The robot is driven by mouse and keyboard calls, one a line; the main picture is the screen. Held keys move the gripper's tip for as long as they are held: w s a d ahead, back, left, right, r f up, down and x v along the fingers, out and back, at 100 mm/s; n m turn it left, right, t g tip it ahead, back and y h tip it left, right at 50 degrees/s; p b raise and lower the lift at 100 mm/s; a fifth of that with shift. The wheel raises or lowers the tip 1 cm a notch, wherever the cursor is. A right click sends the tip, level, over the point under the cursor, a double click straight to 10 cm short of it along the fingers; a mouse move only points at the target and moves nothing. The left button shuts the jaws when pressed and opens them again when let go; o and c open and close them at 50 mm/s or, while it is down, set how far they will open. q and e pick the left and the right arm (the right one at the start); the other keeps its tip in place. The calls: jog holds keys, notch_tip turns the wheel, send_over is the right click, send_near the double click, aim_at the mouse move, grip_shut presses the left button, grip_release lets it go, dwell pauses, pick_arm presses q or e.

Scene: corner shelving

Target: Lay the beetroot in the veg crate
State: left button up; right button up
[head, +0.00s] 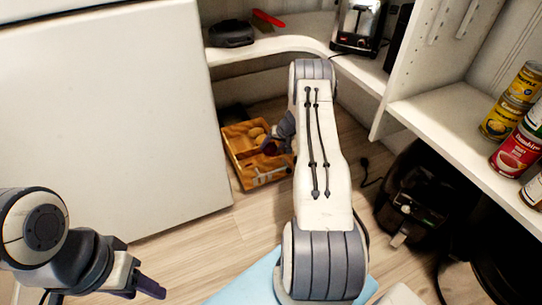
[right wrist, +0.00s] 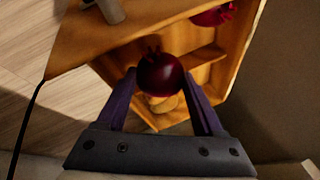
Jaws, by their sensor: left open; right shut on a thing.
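The wooden veg crate (head: 244,173) stands on the floor in the corner below the shelves. My right gripper (head: 276,146) is over the crate, partly hidden by my own arm. In the right wrist view it is shut on the dark red beetroot (right wrist: 160,76), held between the two purple fingers above the inside of the crate (right wrist: 205,52). The beetroot also shows as a small dark spot in the head view (head: 270,148). My left gripper (head: 150,284) is open and empty at the lower left, far from the crate.
Another red vegetable (right wrist: 212,16) and a pale brown one (right wrist: 163,103) lie in the crate. A white cabinet (head: 110,120) stands left of it. A shelf board (head: 285,45) runs above and behind. A black machine (head: 425,190) is at right. Cans (head: 515,150) stand on the right shelf.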

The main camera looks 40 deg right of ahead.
aim_at(271, 153)
notch_tip(271, 153, down, 3)
jog(key=shift+r+b, duration=0.1)
jog(key=shift+b, duration=0.55)
jog(key=shift+r, duration=0.1)
jog(key=shift+w+f+b, duration=0.1)
jog(key=shift+f+b, duration=0.45)
jog(key=shift+f, duration=0.1)
jog(key=o, duration=1.2)
jog(key=shift+r, duration=0.1)
